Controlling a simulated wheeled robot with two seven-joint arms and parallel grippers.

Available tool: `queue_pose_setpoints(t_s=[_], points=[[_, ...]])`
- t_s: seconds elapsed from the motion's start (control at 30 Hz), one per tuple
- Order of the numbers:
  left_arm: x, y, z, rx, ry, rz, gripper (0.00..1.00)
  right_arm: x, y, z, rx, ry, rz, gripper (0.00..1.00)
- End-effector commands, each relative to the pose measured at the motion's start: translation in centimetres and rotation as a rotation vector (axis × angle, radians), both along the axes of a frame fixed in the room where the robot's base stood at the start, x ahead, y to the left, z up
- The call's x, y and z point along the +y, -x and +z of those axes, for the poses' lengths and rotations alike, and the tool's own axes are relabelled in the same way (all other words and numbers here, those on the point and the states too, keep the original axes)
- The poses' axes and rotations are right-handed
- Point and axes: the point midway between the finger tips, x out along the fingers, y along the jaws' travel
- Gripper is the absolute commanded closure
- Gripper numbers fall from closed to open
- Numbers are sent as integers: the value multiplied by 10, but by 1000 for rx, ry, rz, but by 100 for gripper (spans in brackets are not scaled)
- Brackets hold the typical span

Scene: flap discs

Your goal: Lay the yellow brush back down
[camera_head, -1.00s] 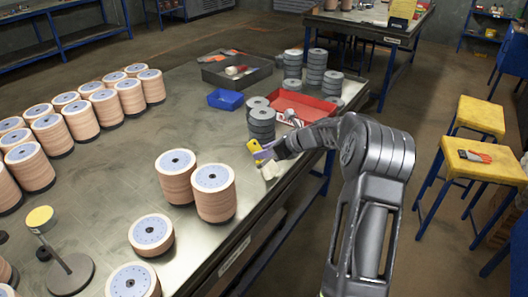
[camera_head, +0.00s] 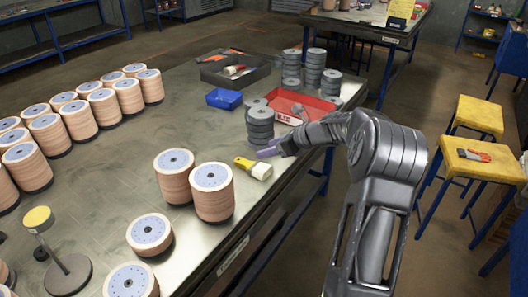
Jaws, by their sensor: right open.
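The yellow brush (camera_head: 254,168) lies flat on the metal table (camera_head: 120,180). Its yellow handle points left and its pale bristle end points right. My right gripper (camera_head: 266,153) is just behind and to the right of the brush, apart from it, with its fingers open and empty. My right arm comes in from the lower right. My left gripper does not show.
Stacks of grey discs (camera_head: 260,125) stand close behind my right gripper, next to a red tray (camera_head: 290,103). A blue bin (camera_head: 224,98) and a dark tray (camera_head: 240,75) lie farther back. Tan disc stacks (camera_head: 213,190) stand left of the brush.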

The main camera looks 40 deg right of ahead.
Motion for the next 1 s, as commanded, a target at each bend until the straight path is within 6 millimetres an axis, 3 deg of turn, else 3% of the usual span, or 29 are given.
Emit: queue_pose_setpoints(t_s=[0.3,1.0], points=[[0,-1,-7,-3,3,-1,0,-9,32,25,0,-1,-1,46],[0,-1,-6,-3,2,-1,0,-10,33,26,0,-1,0,46]])
